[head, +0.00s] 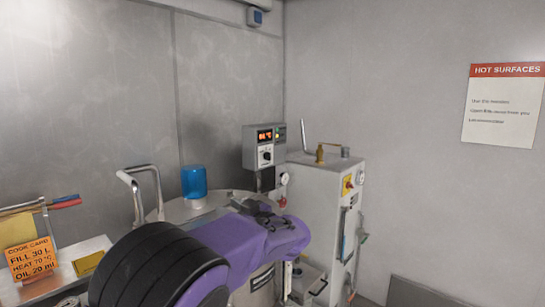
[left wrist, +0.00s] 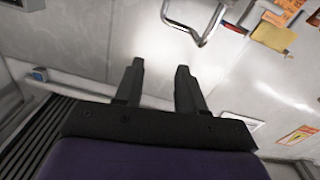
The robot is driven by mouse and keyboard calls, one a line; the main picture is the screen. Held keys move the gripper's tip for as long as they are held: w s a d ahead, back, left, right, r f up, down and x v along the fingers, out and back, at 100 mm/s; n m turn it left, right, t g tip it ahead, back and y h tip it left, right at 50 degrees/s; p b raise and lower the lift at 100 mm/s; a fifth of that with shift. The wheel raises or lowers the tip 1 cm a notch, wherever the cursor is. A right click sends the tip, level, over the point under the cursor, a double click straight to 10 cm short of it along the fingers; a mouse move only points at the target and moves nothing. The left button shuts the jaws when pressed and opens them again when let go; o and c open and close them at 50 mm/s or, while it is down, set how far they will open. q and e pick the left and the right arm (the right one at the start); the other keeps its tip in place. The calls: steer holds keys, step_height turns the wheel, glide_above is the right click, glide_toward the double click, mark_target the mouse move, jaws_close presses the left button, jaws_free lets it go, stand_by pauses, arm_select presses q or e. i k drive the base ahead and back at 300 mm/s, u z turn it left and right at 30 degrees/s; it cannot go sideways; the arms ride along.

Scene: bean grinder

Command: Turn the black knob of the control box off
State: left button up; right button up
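The grey control box (head: 264,147) is mounted near the room's corner in the head view. It has a lit orange display and small coloured lights. Its black knob (head: 267,156) is on the lower front, and its exact angle is too small to read. My purple left arm reaches in from the lower left, below the box and apart from it. In the left wrist view, my left gripper (left wrist: 159,66) has its two dark fingers spread with nothing between them. The control box is not seen in that view. My right gripper is not in view.
A round metal vessel with a bent handle (head: 140,185) and a blue container (head: 194,182) stands below the box. A grey cabinet (head: 318,200) with a brass valve stands right of it. A cook card (head: 32,259) sits on a side table at left. Open space lies before the right wall.

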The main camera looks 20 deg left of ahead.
mark_target(267, 156)
steer(key=i, duration=2)
